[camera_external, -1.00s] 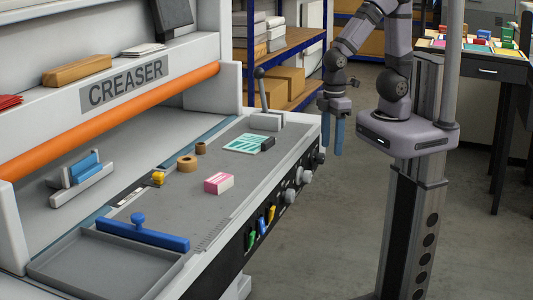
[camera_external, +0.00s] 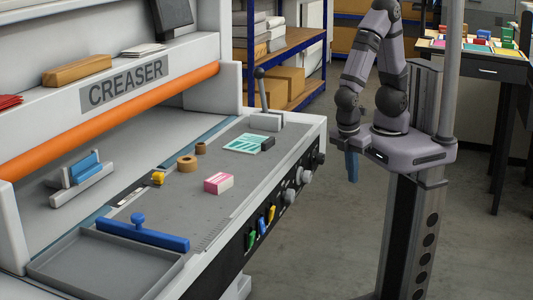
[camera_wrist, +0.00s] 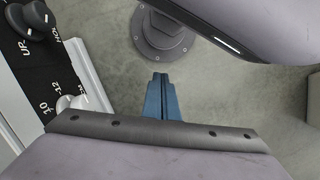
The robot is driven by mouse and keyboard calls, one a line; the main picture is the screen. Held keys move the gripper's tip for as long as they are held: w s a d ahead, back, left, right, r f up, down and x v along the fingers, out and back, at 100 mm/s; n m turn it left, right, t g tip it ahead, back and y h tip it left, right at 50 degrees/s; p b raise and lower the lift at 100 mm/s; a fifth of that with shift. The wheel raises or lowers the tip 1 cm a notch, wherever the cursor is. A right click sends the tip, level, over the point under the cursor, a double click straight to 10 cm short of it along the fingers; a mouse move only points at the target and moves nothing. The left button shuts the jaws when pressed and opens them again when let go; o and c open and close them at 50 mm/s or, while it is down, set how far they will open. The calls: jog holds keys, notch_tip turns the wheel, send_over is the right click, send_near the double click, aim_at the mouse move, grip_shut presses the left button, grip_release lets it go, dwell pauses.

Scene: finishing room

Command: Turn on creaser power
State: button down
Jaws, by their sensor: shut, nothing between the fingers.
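The creaser (camera_external: 124,82) is a large grey-white machine on the left of the external view, with an orange bar across it. Its front control panel (camera_external: 281,202) is black and carries coloured switches (camera_external: 262,221), grey knobs (camera_external: 305,176) and a black knob (camera_external: 319,158). In the wrist view, part of the panel shows at left, with a black knob (camera_wrist: 33,20) near markings including "UP" and a pale knob (camera_wrist: 72,103). Which control is the power is not readable. My gripper (camera_external: 352,180) has blue fingers, shut and empty, right of the panel and apart from it. Its fingertips (camera_wrist: 160,77) meet in the wrist view.
On the creaser bed lie a pink-and-white box (camera_external: 219,184), tape rolls (camera_external: 187,164), a teal card (camera_external: 243,143) and a blue bar (camera_external: 143,232). A lever (camera_external: 262,90) stands at its far end. The floor (camera_external: 330,245) before the panel is clear.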

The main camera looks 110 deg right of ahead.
jog(key=w+a+f+n+h+b, duration=0.2)
jog(key=a+f+n+b, duration=0.2)
jog(key=a+f, duration=0.5)
jog(key=w+a+f+n+h+b, duration=0.1)
jog(key=w+a+f+n+b, duration=0.25)
jog(key=a+f, duration=0.45)
jog(key=w+a+f+n+t+b, duration=0.3)
jog(key=w+a+f+n+t, duration=0.2)
jog(key=w+a+f+n, duration=0.45)
jog(key=w+a+r+t+h, duration=0.1)
jog(key=w+a+r+t, duration=0.1)
jog(key=w+a+r, duration=0.3)
jog(key=w+a+r+t, duration=0.3)
jog(key=w+r, duration=0.2)
jog(key=r, duration=0.3)
jog(key=w+d+r+n+t+h, duration=0.1)
jog(key=d+r+n+h, duration=0.1)
jog(key=r, duration=0.5)
jog(key=w+d+r+n+t+h, duration=0.1)
jog(key=w+d+r+n+h, duration=0.1)
jog(key=r, duration=0.6)
jog(key=shift+d+r+n+h, duration=0.15)
jog(key=shift+d+n+h, duration=0.35)
jog(key=shift+n, duration=0.6)
